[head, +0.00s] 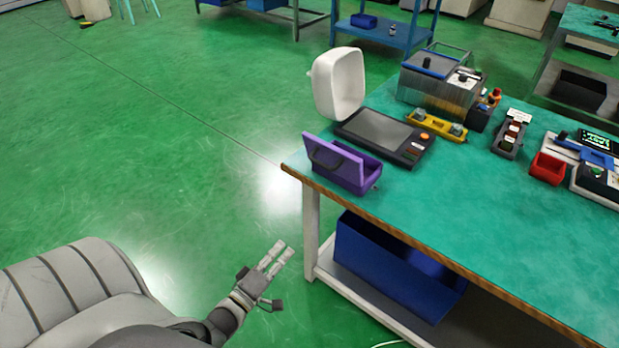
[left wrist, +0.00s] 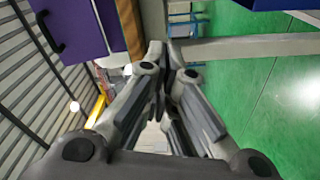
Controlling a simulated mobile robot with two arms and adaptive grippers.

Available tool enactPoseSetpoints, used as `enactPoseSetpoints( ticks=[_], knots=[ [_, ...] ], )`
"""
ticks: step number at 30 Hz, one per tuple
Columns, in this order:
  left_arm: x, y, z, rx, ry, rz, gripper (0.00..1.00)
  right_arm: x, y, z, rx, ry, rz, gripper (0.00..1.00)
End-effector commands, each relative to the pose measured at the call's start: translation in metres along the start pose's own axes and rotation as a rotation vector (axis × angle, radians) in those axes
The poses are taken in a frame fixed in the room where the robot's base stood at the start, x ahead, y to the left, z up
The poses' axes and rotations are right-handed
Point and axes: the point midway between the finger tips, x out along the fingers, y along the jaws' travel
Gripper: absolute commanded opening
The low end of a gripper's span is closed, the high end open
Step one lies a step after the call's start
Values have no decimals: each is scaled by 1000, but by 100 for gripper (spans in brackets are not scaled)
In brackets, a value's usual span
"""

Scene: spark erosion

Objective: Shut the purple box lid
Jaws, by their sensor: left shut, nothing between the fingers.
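The purple box (head: 345,172) sits at the near left corner of the green-topped table. Its lid (head: 333,160) stands raised, with a dark handle on it, and the box is open. My left gripper (head: 283,250) is shut and empty, out over the floor, lower in the picture than the box and apart from it. In the left wrist view my left gripper (left wrist: 165,50) shows its fingers together, and part of the purple box (left wrist: 70,28) shows at the upper left. My right gripper is not in view.
The table (head: 480,220) has a brown front edge. A blue bin (head: 395,265) sits on the shelf below. The floor (head: 150,120) left of the table is clear.

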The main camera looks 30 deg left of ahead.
Motion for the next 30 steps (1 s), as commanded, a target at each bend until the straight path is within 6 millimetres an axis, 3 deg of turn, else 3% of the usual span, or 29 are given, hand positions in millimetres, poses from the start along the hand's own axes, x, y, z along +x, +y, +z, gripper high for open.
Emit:
enactPoseSetpoints(
  ticks=[3, 6, 9, 17, 30],
  knots=[
    [6, 62, -28, -164, 16, 216, 0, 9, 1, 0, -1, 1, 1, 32],
    [5, 99, -42, -259, -1, 340, 0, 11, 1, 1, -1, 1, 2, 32],
    [3, 120, -48, -312, -19, 407, 0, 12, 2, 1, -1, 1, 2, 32],
    [24, 139, -52, -333, -25, 432, 0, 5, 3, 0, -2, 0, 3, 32],
    [106, 175, -56, -331, -23, 428, 0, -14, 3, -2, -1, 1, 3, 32]
  ],
)
